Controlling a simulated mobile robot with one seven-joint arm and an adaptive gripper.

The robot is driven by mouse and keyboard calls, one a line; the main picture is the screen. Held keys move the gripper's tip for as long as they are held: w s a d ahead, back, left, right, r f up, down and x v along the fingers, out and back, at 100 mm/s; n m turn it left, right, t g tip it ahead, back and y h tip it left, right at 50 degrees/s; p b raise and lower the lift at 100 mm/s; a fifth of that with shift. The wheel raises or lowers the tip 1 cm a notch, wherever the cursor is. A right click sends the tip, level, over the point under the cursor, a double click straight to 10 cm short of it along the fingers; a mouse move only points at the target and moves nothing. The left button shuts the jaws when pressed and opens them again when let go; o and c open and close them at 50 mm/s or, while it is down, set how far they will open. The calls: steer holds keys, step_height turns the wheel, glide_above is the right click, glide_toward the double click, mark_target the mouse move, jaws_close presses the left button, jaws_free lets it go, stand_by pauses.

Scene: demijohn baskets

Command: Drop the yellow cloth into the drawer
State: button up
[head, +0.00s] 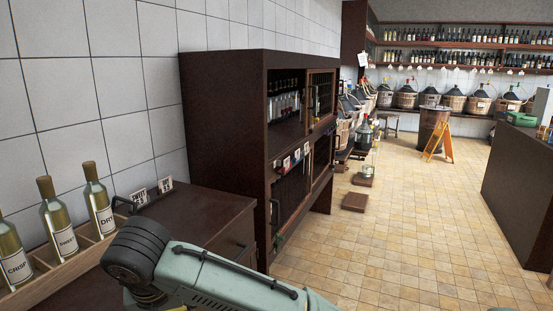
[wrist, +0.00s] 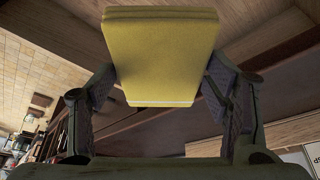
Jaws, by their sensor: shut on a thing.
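The yellow cloth (wrist: 160,55) shows as a folded pad in the wrist view. My gripper (wrist: 162,78) is shut on it, with one finger at each side edge. The cloth is hidden in the head view, where only part of my arm shows along the bottom. In the wrist view, brown wooden boards (wrist: 65,30) lie beyond the cloth. I cannot tell whether they belong to the drawer. In the head view, the low brown cabinet (head: 185,215) has a front at its right, but no open drawer shows there.
Bottles (head: 57,220) stand in a wooden rack (head: 45,278) at the left, near my arm. A tall dark cabinet (head: 222,140) stands behind the low one. The tiled floor (head: 400,220) is mostly clear, with an orange folding sign (head: 440,143) farther back.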

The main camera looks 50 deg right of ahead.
step_height(320, 180, down, 3)
steer(key=shift+f+b, duration=0.15)
steer(key=shift+b, duration=0.9)
steer(key=o, duration=1.2)
steer(key=v, duration=1.2)
